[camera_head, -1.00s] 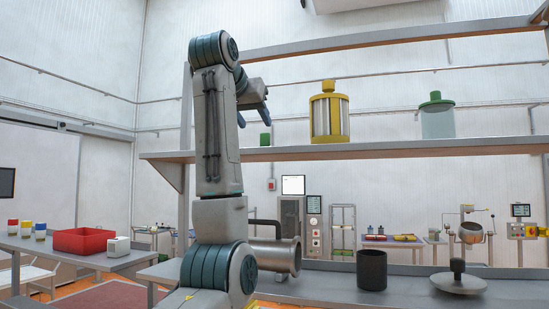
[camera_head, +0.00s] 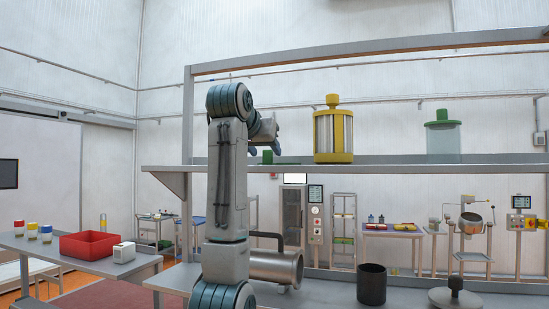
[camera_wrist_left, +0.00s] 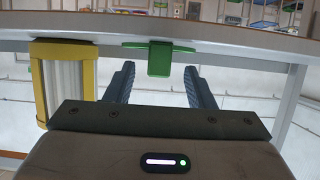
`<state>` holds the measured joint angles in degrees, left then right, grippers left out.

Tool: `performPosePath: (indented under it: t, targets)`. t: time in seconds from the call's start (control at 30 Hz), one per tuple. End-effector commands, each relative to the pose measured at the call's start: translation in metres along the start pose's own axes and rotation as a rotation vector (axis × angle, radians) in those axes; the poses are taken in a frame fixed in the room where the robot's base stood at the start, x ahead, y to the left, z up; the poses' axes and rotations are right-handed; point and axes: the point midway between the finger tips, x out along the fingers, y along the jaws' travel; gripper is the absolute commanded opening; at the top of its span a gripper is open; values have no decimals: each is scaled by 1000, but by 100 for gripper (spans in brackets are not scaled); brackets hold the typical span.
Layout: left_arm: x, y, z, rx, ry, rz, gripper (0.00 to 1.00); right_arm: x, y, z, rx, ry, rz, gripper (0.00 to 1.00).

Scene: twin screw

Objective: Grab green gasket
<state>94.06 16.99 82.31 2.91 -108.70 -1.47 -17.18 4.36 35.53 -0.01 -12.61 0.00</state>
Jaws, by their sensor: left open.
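The green gasket (camera_head: 267,157) is a small green block with a thin flat flange. It sits on the upper shelf (camera_head: 400,166), left of the yellow canister. My left gripper (camera_head: 278,146) is open, right by the gasket at shelf height. In the left wrist view, the green gasket (camera_wrist_left: 159,58) is centred ahead of the left gripper (camera_wrist_left: 159,69), with the two blue-grey fingers spread on either side of it. I cannot tell whether the fingers touch it. My right gripper is not in view.
A yellow canister (camera_head: 333,133) stands close to the gasket, and shows near one finger in the wrist view (camera_wrist_left: 63,78). A green-lidded glass jar (camera_head: 442,141) stands farther right. Below are a metal pipe piece (camera_head: 276,267) and a black cup (camera_head: 371,285). A red bin (camera_head: 90,245) is at left.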

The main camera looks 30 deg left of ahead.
Motion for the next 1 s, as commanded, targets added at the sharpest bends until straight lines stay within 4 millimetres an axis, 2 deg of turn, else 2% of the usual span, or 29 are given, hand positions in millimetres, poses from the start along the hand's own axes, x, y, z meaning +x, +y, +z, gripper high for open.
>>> performPosePath:
  t: [0.03,0.23,0.4,0.63,0.67,0.8,0.9,1.0]
  targets:
    - [4,0,-6,0,-5,-1,49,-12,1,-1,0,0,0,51]
    - [28,1,-10,1,-5,-2,49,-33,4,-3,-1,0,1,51]
    - [41,1,-7,0,-3,-1,49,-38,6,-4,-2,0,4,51]
    - [43,1,-6,0,-1,-1,49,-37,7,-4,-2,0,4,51]
    - [43,1,-6,0,-1,-1,45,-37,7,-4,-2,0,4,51]
    - [42,1,-6,0,-1,-1,18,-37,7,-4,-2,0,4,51]
    - [42,1,-6,0,-1,-1,1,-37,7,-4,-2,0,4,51]
    - [42,1,-6,0,-1,-1,1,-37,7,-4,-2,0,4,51]
